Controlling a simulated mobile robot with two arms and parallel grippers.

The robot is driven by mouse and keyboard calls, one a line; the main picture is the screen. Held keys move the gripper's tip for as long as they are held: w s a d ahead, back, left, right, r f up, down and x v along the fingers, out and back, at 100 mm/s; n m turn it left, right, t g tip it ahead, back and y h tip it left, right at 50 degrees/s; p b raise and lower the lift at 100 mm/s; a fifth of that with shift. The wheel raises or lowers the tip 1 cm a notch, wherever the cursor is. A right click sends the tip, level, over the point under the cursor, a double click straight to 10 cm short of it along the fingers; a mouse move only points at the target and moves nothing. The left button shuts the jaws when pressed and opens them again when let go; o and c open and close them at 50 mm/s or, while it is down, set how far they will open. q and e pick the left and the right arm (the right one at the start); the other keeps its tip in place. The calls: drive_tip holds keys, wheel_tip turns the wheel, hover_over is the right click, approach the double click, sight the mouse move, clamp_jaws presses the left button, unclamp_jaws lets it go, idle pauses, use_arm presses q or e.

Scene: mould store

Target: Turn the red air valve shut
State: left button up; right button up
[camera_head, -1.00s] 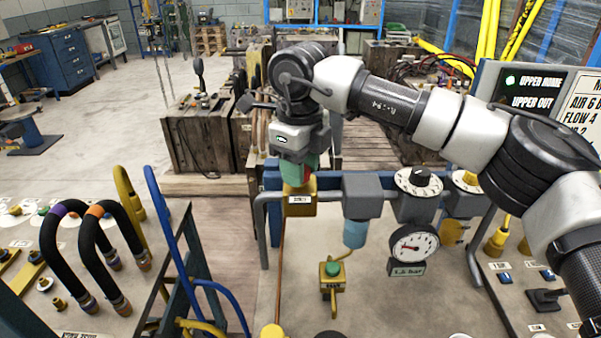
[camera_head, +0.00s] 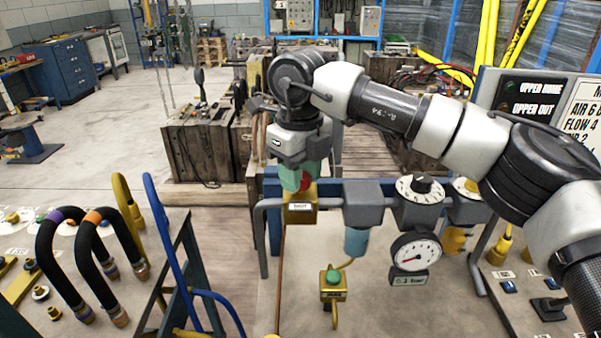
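The red air valve (camera_head: 306,182) sits on top of a yellow valve block (camera_head: 300,212) on a grey pipe; most of its red handle is hidden by my gripper. My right gripper (camera_head: 297,177) reaches down from above, and its green fingers are closed around the red handle. A small label on the block's front appears to read SHUT. The dial gauge (camera_head: 416,253) to the right has its needle toward the low left side, and its small readout is near 0.3 bar, hard to read. My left gripper is not in view.
A grey filter unit with a blue bowl (camera_head: 356,240) and a round white dial (camera_head: 419,189) stand right of the valve. A yellow box with a green button (camera_head: 333,283) is below. Black hoses (camera_head: 88,252) and a blue rail (camera_head: 172,250) are at left.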

drive_tip(key=o, duration=0.4)
wheel_tip(320, 180, up, 11)
idle(0.4)
